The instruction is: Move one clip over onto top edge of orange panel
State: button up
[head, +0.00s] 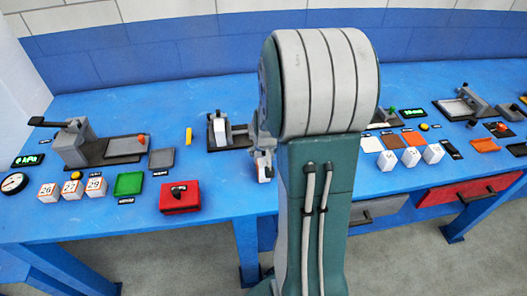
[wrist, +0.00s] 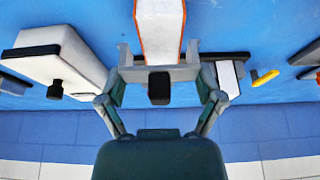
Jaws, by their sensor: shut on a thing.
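My gripper (wrist: 160,54) is shut on a white piece with orange edges (wrist: 160,25), which runs out past the fingertips to the picture's top edge. I cannot tell if this piece is a clip or a panel. In the head view my gripper (head: 263,153) hangs above the front of the blue table, left of my arm, with a small pale and red piece (head: 265,172) at its tip. No piece is clearly recognisable as a clip, and my arm hides the table's middle.
A grey clamp fixture (head: 75,142) stands at left, and a smaller fixture with a white block (head: 219,128) is just left of my gripper. Numbered cubes (head: 72,188), a green square (head: 128,184) and a red box (head: 180,198) line the front. Bare blue table (head: 225,188) lies between.

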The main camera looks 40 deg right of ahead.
aim_at(264, 156)
jog(key=shift+a+f, duration=0.1)
jog(key=shift+f, duration=1.45)
dwell(1.0)
jog(key=o, duration=0.9)
jog(key=shift+r, duration=3.8)
